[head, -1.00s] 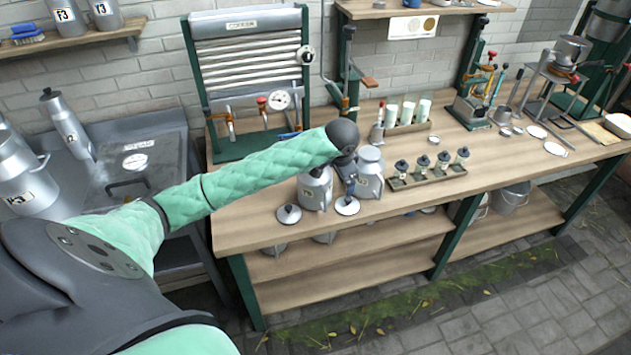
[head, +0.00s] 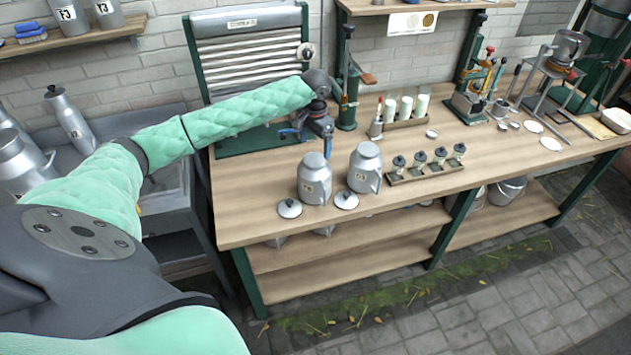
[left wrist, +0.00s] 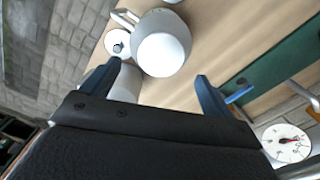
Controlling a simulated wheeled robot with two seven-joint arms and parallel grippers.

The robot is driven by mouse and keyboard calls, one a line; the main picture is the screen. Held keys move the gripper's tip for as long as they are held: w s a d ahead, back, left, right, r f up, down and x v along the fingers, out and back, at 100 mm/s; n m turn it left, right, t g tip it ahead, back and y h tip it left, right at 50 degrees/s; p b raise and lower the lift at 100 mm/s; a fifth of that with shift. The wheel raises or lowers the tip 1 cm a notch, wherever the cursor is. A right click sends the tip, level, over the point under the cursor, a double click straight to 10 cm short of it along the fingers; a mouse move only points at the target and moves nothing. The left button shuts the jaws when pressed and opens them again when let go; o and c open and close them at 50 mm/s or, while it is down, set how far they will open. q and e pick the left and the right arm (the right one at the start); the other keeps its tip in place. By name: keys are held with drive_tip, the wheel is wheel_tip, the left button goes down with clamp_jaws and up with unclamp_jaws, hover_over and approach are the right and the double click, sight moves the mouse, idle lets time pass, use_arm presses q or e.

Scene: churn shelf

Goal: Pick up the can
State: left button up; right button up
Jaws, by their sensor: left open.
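Two grey metal cans stand upright on the wooden bench: a left can (head: 314,180) and a right can (head: 365,168), each with a label. A round lid (head: 289,208) lies in front of the left can and another lid (head: 346,200) in front of the right one. My left gripper (head: 309,132) is open and empty, behind and above the left can. In the left wrist view, a can with a handle (left wrist: 162,50) shows beyond the gap between the blue fingers (left wrist: 155,90); a second can is partly hidden by one finger. My right gripper is out of view.
A rack of small dark-capped jars (head: 425,170) stands right of the cans. A tray with pale cylinders (head: 405,108) and a green press stand (head: 347,85) are behind. A slatted green-framed unit (head: 250,65) backs the bench. The bench front right is clear.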

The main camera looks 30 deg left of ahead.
sight(314, 157)
use_arm(q)
drive_tip(key=f+p, duration=0.4)
drive_tip(key=f, duration=0.1)
drive_tip(key=shift+s+a, duration=0.15)
drive_tip(key=shift+s, duration=0.05)
drive_tip(key=shift+f, duration=0.45)
clamp_jaws()
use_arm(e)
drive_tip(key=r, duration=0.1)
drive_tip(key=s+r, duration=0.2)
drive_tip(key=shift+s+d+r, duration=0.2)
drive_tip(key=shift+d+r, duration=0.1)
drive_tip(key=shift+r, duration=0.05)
